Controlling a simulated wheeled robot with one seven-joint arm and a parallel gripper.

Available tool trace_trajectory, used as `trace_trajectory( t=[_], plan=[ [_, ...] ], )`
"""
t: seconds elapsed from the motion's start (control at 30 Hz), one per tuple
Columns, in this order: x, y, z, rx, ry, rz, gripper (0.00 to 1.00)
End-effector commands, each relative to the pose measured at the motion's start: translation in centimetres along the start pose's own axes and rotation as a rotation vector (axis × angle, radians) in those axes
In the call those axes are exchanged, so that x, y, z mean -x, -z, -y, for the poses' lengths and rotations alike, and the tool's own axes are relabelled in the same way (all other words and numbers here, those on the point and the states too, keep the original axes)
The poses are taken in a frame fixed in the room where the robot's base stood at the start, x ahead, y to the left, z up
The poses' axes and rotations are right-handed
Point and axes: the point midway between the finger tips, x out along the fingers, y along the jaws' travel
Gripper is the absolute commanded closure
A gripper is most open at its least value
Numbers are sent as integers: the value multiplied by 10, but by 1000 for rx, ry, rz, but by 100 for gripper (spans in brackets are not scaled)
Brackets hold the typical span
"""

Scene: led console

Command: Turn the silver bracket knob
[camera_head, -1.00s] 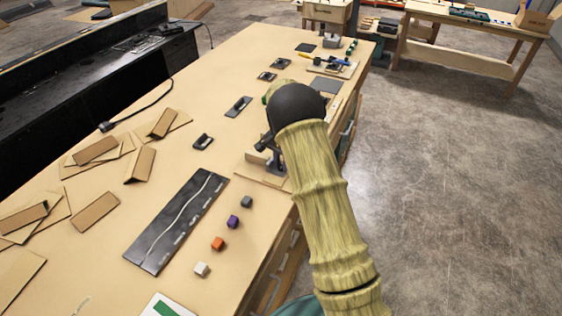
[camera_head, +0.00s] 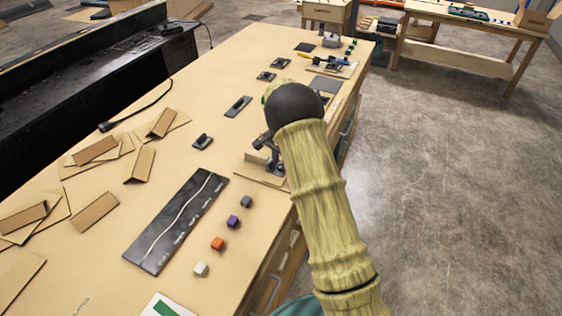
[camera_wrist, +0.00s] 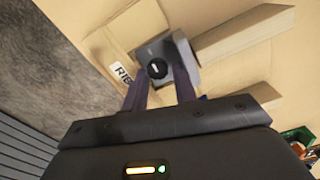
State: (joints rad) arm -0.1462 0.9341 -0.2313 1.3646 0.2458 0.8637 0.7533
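The knob (camera_wrist: 157,69) is a dark round cap with a pale mark, on a silver-grey bracket (camera_wrist: 152,50) in the wrist view. My gripper (camera_wrist: 160,80) points at it with two dark fingers spread apart, one on either side of the knob's near part. I cannot tell whether the fingers touch it. In the head view the bracket (camera_head: 276,164) stands on a board near the table's right edge. My arm hides part of it there, and the knob cannot be made out.
The bracket's wooden board (camera_wrist: 95,45) carries a printed label, and a pale block (camera_wrist: 240,35) stands close to the right of the bracket. A black strip (camera_head: 177,220) and several small cubes (camera_head: 233,221) lie nearer on the table. Open floor (camera_head: 450,200) is to the right.

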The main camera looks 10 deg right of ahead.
Motion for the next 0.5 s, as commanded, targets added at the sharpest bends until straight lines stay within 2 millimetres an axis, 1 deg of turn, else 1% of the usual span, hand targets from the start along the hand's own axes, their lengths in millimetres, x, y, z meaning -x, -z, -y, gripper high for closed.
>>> trace_trajectory(
  t=[0.03, 0.5],
  plan=[
    [2, 0, 2, 2, 4, -2, 68],
    [0, -1, -1, 2, -4, 3, 68]
  ],
)
